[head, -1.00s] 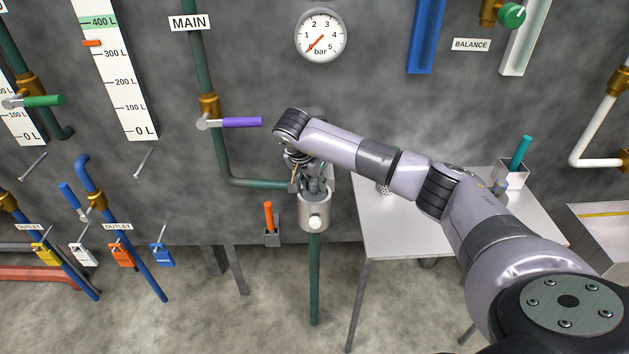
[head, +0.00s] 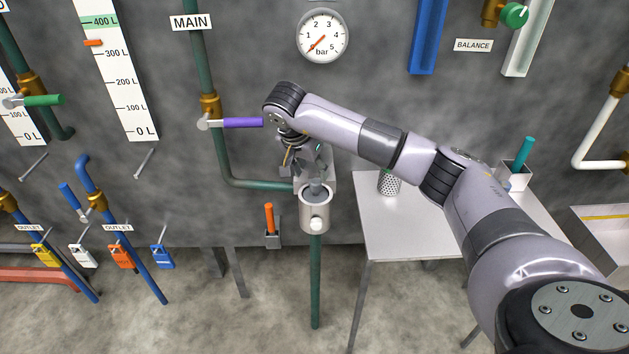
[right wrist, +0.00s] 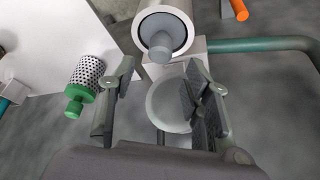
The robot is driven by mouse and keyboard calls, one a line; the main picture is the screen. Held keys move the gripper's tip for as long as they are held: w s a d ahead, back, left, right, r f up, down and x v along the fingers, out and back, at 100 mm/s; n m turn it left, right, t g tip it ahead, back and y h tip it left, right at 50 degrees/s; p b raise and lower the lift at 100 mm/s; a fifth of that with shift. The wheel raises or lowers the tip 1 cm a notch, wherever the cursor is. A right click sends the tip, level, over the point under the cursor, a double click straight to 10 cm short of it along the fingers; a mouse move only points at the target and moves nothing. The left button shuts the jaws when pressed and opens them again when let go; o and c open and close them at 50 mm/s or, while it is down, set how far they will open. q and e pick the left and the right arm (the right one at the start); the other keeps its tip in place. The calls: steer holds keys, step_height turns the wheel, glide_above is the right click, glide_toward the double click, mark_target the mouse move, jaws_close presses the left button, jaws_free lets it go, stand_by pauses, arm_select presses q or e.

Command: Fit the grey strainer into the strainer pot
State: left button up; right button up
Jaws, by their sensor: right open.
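The strainer pot (head: 314,214) is a light grey upright cylinder on a green pipe at the wall, with its mouth open upward. The grey strainer (head: 316,191) sits in that mouth, its knob standing up. In the right wrist view the knob (right wrist: 160,45) shows inside the pot's rim (right wrist: 177,16), with a dark ring around it. How deep the strainer sits is hidden. My right gripper (right wrist: 160,78) is open and empty, its fingers apart and clear of the knob. In the head view it (head: 308,160) is just above and behind the pot. My left gripper is not seen.
A perforated strainer with a green knob (head: 390,183) stands on the table (head: 405,235) to the right. A purple-handled valve (head: 240,123) is left of my wrist. An orange handle (head: 269,218) is left of the pot. A pale disc (right wrist: 165,108) lies behind my fingers.

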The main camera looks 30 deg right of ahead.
steer(key=v, duration=0.6)
steer(key=a+f+m+t+y, duration=0.4)
steer(key=a+f+m+y, duration=1.55)
steer(key=a+f, duration=0.6)
steer(key=s+d+f+m+t+h, duration=0.1)
steer(key=s+d+f+m+h, duration=0.3)
steer(key=f+m, duration=0.4)
steer(key=s+d+f+m+t+h, duration=0.2)
steer(key=s+d+f+m+h, duration=0.25)
steer(key=f+m, duration=0.45)
steer(key=s+d+f+m+t+h, duration=0.1)
steer(key=s+d+f+m+h, duration=0.2)
steer(key=s+f+m, duration=0.35)
steer(key=s+d+f+m+g+h, duration=0.1)
steer(key=s+f+m+g, duration=0.2)
steer(key=s, duration=0.9)
steer(key=s+d+f+m+g+h, duration=0.1)
steer(key=s+f+m+g, duration=0.2)
steer(key=s, duration=0.9)
steer(key=s+d+f+m+g+h, duration=0.2)
steer(key=s+f+m+g, duration=0.1)
steer(key=s+f+m, duration=0.5)
steer(key=s+f, duration=0.3)
steer(key=shift+s+b, duration=0.3)
steer(key=shift+s, duration=0.1)
